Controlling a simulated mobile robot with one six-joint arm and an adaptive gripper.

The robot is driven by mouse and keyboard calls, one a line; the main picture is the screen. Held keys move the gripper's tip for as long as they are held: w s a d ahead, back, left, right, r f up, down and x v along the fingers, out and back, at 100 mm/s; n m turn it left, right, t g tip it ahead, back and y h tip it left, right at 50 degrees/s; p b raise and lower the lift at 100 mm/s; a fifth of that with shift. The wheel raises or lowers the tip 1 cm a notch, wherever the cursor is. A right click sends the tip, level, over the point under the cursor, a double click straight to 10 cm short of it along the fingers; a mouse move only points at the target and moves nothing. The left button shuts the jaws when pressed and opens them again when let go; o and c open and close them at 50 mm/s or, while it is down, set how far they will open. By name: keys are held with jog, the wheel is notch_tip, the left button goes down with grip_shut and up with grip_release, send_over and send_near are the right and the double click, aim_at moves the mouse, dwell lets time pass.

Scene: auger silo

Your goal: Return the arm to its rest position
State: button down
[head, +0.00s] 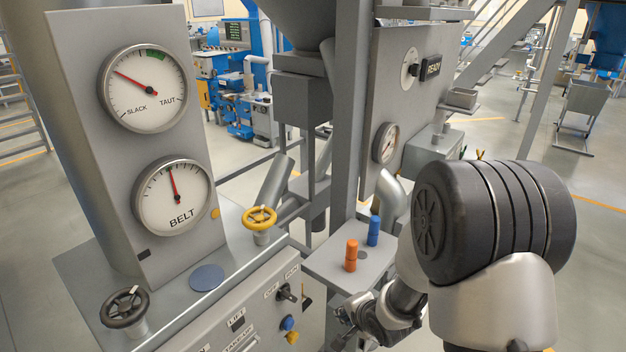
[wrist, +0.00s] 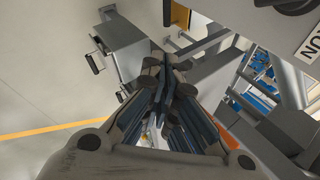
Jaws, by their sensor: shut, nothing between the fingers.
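My arm fills the lower right of the head view. Its dark joint and grey links stand in front of the silo frame. My gripper (head: 345,314) is low in the head view, beside the front of the small grey shelf, and partly cut off by the bottom edge. In the wrist view my gripper (wrist: 167,82) has its fingers drawn together, with nothing held between them. Whether it touches the shelf or the panel beside it, I cannot tell.
An orange peg (head: 351,256) and a blue peg (head: 373,231) stand on the shelf (head: 318,262). Left are a console with two gauges (head: 173,196), a yellow handwheel (head: 259,219), a dark handwheel (head: 125,307) and a selector switch (head: 286,293). Open floor (head: 590,245) lies right.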

jog(key=s+d+r+n+h, duration=0.2)
jog(key=s+d+r+n, duration=0.15)
jog(key=r, duration=0.55)
jog(key=s+d+r+n+h, duration=0.1)
jog(key=s+d+r+n, duration=0.1)
jog(key=s+d+r, duration=0.45)
jog(key=s+a+r+n+g, duration=0.1)
jog(key=s+a+r+n, duration=0.1)
jog(key=s, duration=0.7)
jog(key=s+a+r+n+g, duration=0.1)
jog(key=s+a+r+n, duration=0.1)
jog(key=s+r+n, duration=0.2)
jog(key=s+r, duration=0.2)
jog(key=s, duration=0.2)
jog(key=shift+s+r+g, duration=0.3)
jog(key=shift+s+r, duration=0.05)
jog(key=shift+w, duration=0.15)
